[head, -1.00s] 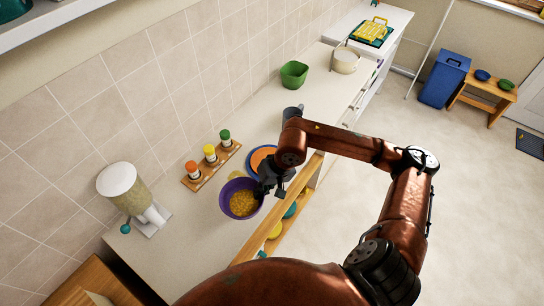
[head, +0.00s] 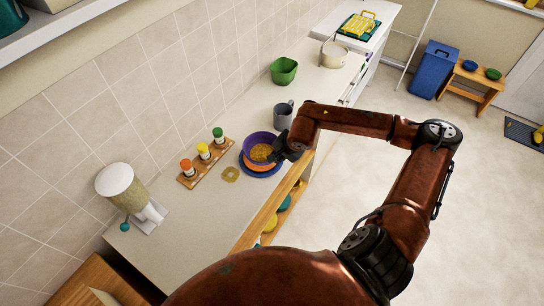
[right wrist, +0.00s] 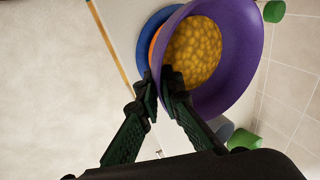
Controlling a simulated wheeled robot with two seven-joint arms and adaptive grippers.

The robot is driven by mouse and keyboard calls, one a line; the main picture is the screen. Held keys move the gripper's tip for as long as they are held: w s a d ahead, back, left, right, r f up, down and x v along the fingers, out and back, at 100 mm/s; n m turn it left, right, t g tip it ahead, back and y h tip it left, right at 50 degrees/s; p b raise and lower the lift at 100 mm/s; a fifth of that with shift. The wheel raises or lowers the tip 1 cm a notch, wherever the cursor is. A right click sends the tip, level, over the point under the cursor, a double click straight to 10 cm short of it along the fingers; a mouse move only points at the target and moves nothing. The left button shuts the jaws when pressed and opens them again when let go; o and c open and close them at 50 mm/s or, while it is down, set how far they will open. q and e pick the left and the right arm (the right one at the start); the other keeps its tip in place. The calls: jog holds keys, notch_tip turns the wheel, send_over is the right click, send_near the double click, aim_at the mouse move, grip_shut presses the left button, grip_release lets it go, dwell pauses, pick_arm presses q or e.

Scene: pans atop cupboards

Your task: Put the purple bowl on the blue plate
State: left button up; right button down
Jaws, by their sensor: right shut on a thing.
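The purple bowl (head: 255,138), full of yellow food, is over the blue plate (head: 264,174), with an orange round piece (head: 257,165) showing between them. The right wrist view shows the bowl (right wrist: 235,85) large, with the orange piece (right wrist: 154,48) and the blue plate (right wrist: 146,40) behind its rim. My right gripper (head: 284,151) is shut on the bowl's rim; its fingers (right wrist: 160,88) stand on either side of the bowl wall. My left gripper is out of view.
A grey mug (head: 283,116) stands just behind the plate. A spice rack (head: 206,163) with several jars is to the left, and a flat beige piece (head: 231,174) lies beside it. A green bowl (head: 284,71) and a pot (head: 334,54) stand farther back.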

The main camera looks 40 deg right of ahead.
jog(key=w+d+f, duration=0.1)
jog(key=f, duration=0.1)
jog(key=w+f, duration=0.2)
jog(key=w+d+f+p, duration=0.1)
jog(key=w, duration=0.1)
jog(key=shift+w+d+f, duration=0.25)
jog(key=shift+d+f, duration=0.05)
jog(key=shift+f, duration=0.1)
jog(key=shift+w+d+f, duration=0.1)
jog(key=shift+w+f, duration=0.1)
jog(key=shift+f, duration=0.15)
notch_tip(320, 180, down, 3)
jog(key=shift+w+p, duration=0.1)
jog(key=shift+p, duration=0.65)
jog(key=shift+f, duration=0.25)
jog(key=c, duration=2.5)
grip_release()
jog(key=shift+b, duration=0.3)
jog(key=shift+c, duration=0.2)
jog(key=shift+o, duration=0.7)
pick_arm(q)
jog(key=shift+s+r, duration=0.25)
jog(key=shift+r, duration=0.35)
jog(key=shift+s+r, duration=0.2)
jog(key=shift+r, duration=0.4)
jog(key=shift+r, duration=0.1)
pick_arm(e)
jog(key=shift+r, duration=0.1)
